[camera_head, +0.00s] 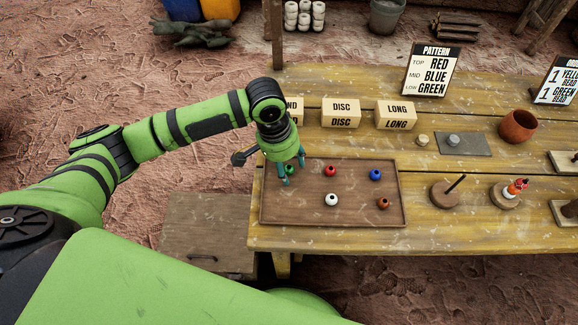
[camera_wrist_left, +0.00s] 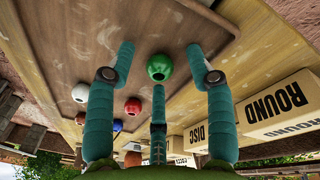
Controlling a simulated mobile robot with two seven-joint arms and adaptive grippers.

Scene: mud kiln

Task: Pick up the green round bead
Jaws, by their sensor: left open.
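The green round bead (camera_head: 289,170) lies on the brown wooden tray (camera_head: 270,216) near its upper left corner, partly hidden by my left gripper (camera_head: 291,168) in the head view. In the left wrist view the green bead (camera_wrist_left: 159,67) shows whole, with a dark hole, between the spread teal fingers of my left gripper (camera_wrist_left: 158,56). The fingers are open, and nothing is held. I cannot tell the exact height of the fingertips above the tray. My right gripper is in neither view.
The tray also holds a red bead (camera_head: 330,170), a blue bead (camera_head: 375,174), a white bead (camera_head: 331,199) and a brown bead (camera_head: 382,203). Label blocks, including the DISC block (camera_head: 341,113), stand behind the tray. A pattern sign (camera_head: 431,70) and peg stands (camera_head: 446,194) are to the right.

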